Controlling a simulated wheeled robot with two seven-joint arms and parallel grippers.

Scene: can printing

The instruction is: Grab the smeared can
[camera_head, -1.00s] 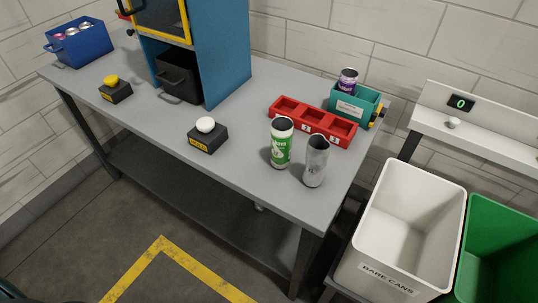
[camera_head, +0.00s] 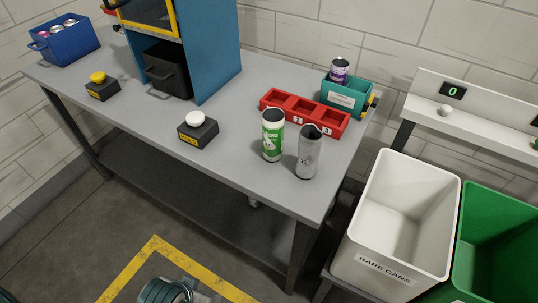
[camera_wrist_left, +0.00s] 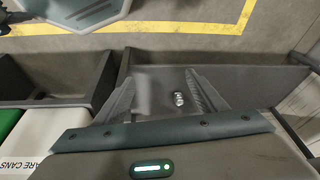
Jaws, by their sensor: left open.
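Two cans stand upright side by side near the bench's front right. One is a green and white printed can (camera_head: 272,136); the other is a silver-grey can (camera_head: 309,154) with faint dark marks. I cannot tell for sure which print is smeared. A third can, purple and white (camera_head: 339,71), sits in the teal holder (camera_head: 345,97). In the left wrist view my left gripper (camera_wrist_left: 165,90) is open, its two fingers apart. A small silvery spot (camera_wrist_left: 178,98) shows between them; I cannot tell what it is. My right gripper is not in view.
A red tray (camera_head: 305,112) with numbered slots lies behind the cans. Black boxes with a white button (camera_head: 195,118) and a yellow button (camera_head: 97,77) sit left. A blue machine (camera_head: 212,50) stands behind. A white bare-cans bin (camera_head: 390,260) and green bin (camera_head: 490,240) stand right.

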